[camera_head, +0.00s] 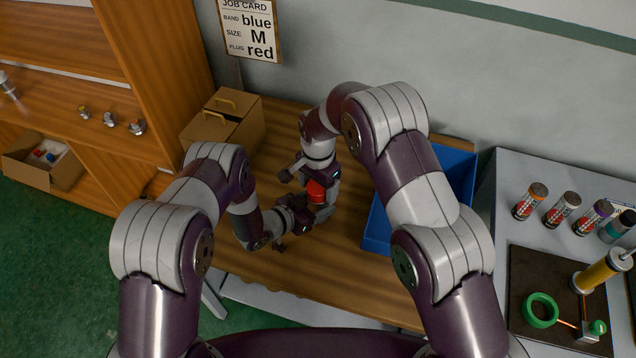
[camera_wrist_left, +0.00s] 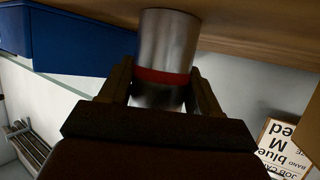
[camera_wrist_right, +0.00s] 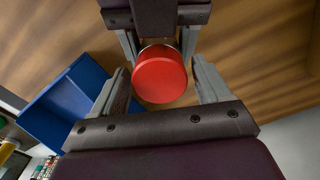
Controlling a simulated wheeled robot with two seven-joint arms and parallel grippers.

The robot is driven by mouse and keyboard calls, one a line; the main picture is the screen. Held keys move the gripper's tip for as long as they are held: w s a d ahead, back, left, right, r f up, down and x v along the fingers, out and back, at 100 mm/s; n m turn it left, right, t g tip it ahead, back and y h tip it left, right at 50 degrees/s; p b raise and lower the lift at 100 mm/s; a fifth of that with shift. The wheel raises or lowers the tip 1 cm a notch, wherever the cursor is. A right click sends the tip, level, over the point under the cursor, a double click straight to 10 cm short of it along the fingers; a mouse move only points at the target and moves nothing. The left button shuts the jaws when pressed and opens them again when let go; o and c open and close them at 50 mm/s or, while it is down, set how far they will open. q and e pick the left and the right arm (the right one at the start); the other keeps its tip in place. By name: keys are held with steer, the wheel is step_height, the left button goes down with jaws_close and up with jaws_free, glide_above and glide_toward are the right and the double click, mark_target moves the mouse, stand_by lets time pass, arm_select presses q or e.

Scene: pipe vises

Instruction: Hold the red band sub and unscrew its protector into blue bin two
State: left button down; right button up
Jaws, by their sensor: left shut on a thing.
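The red band sub is a steel cylinder (camera_wrist_left: 168,40) with a red band (camera_wrist_left: 162,76), seen in the left wrist view. My left gripper (camera_wrist_left: 160,92) is shut on it near the band. The red protector (camera_wrist_right: 160,75) caps its end in the right wrist view and also shows as a red spot in the head view (camera_head: 315,190). My right gripper (camera_wrist_right: 160,88) is open, its fingers on either side of the protector with gaps showing. The blue bin (camera_wrist_right: 45,125) stands beside the grippers, and at the right of the bench in the head view (camera_head: 458,163). No number on it is readable.
A cardboard box (camera_head: 240,115) stands at the back left of the wooden bench (camera_head: 350,270). A job card (camera_head: 250,30) hangs on the wall. A grey side table (camera_head: 520,170) at right holds several banded cylinders and a dark mat (camera_head: 530,265).

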steer(key=c, duration=0.9)
steer(key=n, duration=0.3)
steer(key=shift+n, duration=0.4)
steer(key=n, duration=1.2)
steer(key=shift+r, duration=0.1)
steer(key=n, duration=1.6)
steer(key=shift+n, duration=0.3)
steer(key=n, duration=0.3)
steer(key=shift+n, duration=0.3)
steer(key=n, duration=0.8)
